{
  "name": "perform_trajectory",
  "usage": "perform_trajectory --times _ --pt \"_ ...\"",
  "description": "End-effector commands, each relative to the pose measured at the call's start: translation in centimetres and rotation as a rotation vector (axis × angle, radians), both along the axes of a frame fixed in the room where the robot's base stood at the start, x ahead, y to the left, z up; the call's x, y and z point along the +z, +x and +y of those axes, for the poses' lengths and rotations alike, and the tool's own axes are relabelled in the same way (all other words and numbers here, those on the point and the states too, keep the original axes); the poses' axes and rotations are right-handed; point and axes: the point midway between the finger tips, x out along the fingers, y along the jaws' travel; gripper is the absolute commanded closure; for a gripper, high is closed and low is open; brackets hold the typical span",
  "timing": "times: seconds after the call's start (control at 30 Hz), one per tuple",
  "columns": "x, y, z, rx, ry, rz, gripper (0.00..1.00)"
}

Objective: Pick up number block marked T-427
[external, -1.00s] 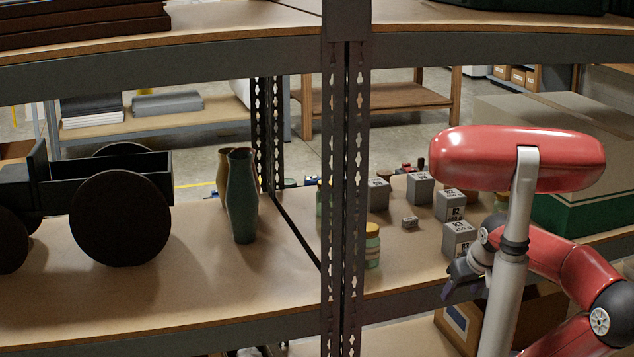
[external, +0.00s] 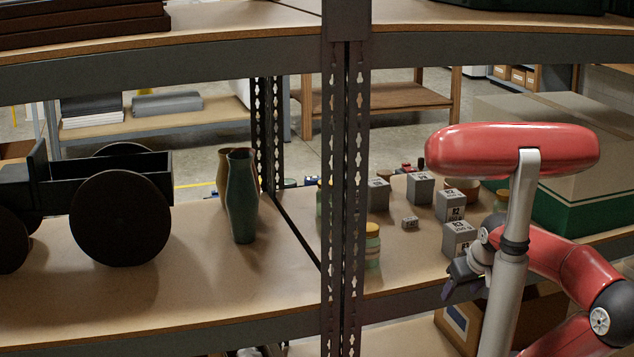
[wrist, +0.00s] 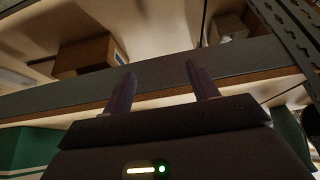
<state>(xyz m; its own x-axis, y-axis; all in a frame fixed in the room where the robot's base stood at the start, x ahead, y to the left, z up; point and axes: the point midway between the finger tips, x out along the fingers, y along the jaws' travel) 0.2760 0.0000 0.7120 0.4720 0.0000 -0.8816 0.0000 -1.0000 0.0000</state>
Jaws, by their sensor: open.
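Several grey blocks with dark printed labels stand on the right shelf in the external view. They include a front block (external: 458,239), one behind it (external: 450,206), two farther back (external: 420,188) (external: 378,194) and a much smaller block (external: 409,223) in the middle. I cannot read T-427 on any of them. My gripper (external: 450,291) is at the shelf's front edge, below and in front of the front block, apart from the blocks. In the wrist view my gripper (wrist: 160,74) has its two fingers spread with nothing between them. No block shows clearly there.
A perforated upright post (external: 345,200) splits the shelf (external: 400,268). A green-and-beige box (external: 575,215) is at the right. Left of the post are a vase (external: 242,200) and a dark cart (external: 120,215). The shelf's front beam (wrist: 225,66) crosses the wrist view.

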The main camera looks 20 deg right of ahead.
Motion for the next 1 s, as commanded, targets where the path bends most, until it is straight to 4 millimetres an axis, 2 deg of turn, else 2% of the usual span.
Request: perform_trajectory --times 0.47,0.53,0.77,0.87,1.0 --pt "0.0 0.0 0.0 0.000 0.000 0.000 0.41" --pt "0.0 0.0 0.0 0.000 0.000 0.000 0.35" --pt "0.0 0.0 0.0 0.000 0.000 0.000 0.35" --pt "1.1 0.1 0.0 0.000 0.000 -0.003 0.35" --pt "5.5 0.1 0.0 0.000 0.000 -0.008 0.35"
